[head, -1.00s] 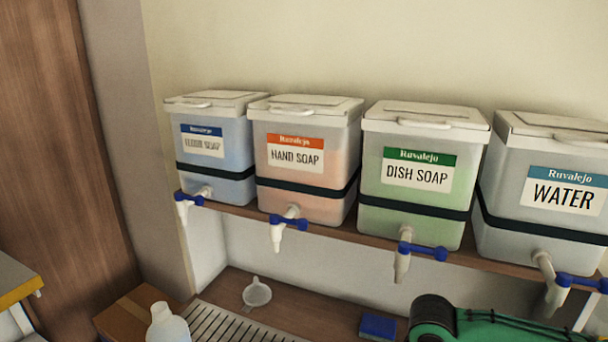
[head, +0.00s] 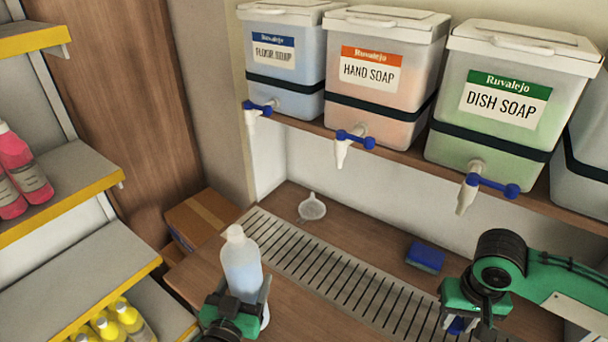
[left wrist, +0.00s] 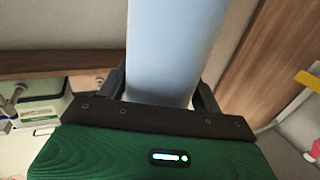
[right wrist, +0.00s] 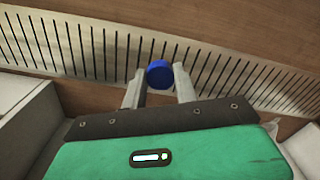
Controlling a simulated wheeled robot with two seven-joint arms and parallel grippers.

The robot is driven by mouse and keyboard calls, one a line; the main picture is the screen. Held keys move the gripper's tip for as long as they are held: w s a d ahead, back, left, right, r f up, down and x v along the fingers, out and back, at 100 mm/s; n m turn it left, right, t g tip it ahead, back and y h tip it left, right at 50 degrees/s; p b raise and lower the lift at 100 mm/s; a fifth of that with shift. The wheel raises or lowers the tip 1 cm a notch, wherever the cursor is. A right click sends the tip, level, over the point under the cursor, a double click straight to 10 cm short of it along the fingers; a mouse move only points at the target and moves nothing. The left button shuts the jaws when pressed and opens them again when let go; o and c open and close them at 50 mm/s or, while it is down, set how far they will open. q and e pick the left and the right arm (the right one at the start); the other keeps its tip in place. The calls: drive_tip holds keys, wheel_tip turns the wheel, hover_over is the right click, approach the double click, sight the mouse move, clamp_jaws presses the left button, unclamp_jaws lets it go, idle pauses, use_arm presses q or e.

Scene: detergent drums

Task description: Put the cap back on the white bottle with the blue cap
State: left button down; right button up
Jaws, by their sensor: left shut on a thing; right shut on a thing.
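The white bottle (head: 242,262) stands upright on the counter left of the drip grille, with pale blue contents and no cap on its neck. My left gripper (head: 238,296) is shut on its body; in the left wrist view the bottle (left wrist: 172,50) fills the space between the fingers. My right gripper (head: 462,318) is shut on the blue cap (right wrist: 160,74), which sits between its fingertips above the grille in the right wrist view. The cap (head: 456,325) shows only partly under the gripper in the head view, well right of the bottle.
A slotted drip grille (head: 330,280) runs along the counter. A white funnel (head: 312,207) and a blue sponge (head: 425,257) lie behind it. Labelled drums with taps, including the dish soap drum (head: 500,100), stand on the shelf above. A cardboard box (head: 203,217) and bottle shelves are at left.

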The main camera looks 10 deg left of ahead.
use_arm(q)
drive_tip(key=shift+r, duration=0.15)
drive_tip(key=w+d+m+g+h, duration=0.2)
drive_tip(key=w+d+m+h, duration=0.1)
drive_tip(key=d, duration=0.5)
drive_tip(key=w+d+r+m+g+h, duration=0.1)
drive_tip(key=w+d+m+g+h, duration=0.1)
drive_tip(key=w+d+m+h, duration=0.2)
drive_tip(key=shift+d+m+h, duration=0.5)
drive_tip(key=shift+d+h, duration=1.4)
drive_tip(key=shift+h, duration=0.4)
drive_tip(key=shift+w+r, duration=0.1)
